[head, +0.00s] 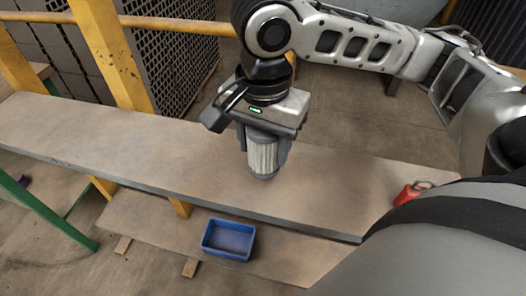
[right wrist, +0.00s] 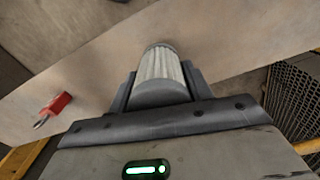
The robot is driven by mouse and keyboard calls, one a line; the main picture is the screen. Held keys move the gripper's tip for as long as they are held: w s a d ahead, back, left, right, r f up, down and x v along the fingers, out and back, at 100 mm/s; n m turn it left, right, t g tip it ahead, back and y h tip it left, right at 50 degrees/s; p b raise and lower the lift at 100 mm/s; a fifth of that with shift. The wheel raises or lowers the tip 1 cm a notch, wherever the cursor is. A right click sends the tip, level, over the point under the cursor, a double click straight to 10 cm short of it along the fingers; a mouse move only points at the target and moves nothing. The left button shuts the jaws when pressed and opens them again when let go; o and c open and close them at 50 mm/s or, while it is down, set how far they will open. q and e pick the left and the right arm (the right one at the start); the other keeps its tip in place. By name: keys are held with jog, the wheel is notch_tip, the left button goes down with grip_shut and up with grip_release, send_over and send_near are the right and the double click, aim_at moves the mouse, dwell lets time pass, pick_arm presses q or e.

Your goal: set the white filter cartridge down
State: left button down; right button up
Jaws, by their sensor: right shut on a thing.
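The white filter cartridge (head: 262,156) is a pleated white cylinder with grey end caps, held upright in the head view. My right gripper (head: 264,160) is shut on it, one finger on each side. In the right wrist view the cartridge (right wrist: 160,72) sits between the two dark fingers. Its lower end is over the brown bench top (head: 130,148); I cannot tell whether it touches. My left gripper is not in view.
A red padlock-like object (head: 408,193) lies at the bench's right end, also seen in the right wrist view (right wrist: 54,106). A blue bin (head: 228,240) stands on the lower shelf (head: 150,222). Yellow posts and rail (head: 175,24) stand behind. The bench left of the cartridge is clear.

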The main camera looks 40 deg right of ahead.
aim_at(263, 157)
jog(key=shift+w+d+f, duration=0.15)
jog(key=shift+w+f, duration=0.05)
jog(key=shift+f, duration=0.8)
jog(key=shift+w+d+f, duration=0.1)
jog(key=shift+w+f, duration=0.05)
jog(key=shift+f, duration=0.85)
jog(key=shift+f, duration=0.1)
jog(key=o, duration=1)
notch_tip(263, 157, up, 12)
jog(key=shift+r, duration=0.15)
